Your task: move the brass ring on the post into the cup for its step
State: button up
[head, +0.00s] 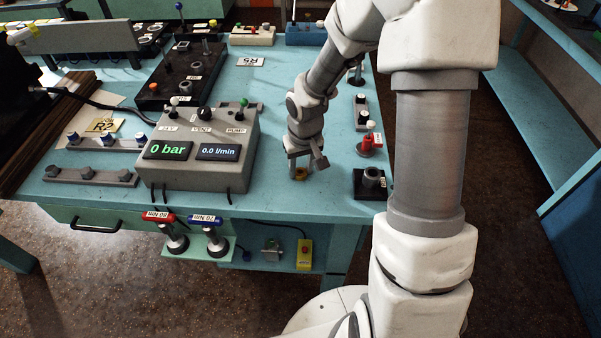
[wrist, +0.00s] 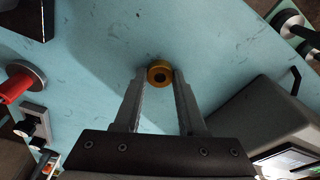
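In the head view the ring (head: 300,175) is low at the table surface, under my gripper (head: 300,165). My gripper (wrist: 160,80) has one finger on each side of the ring; whether the fingers press on it or leave a small gap is not clear. No post shows through the ring. A dark round cup-like piece (head: 372,178) stands on a black block to the right; only the block's corner (wrist: 30,18) shows in the wrist view.
A red upright piece on a round grey base (head: 368,144) stands right of my gripper, with a switch strip (head: 361,112) behind it. The grey console (head: 200,150) reading 0 bar is to the left. The table's front edge is close; bare tabletop surrounds the ring.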

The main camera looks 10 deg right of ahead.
grip_shut()
jog(key=shift+r, duration=0.15)
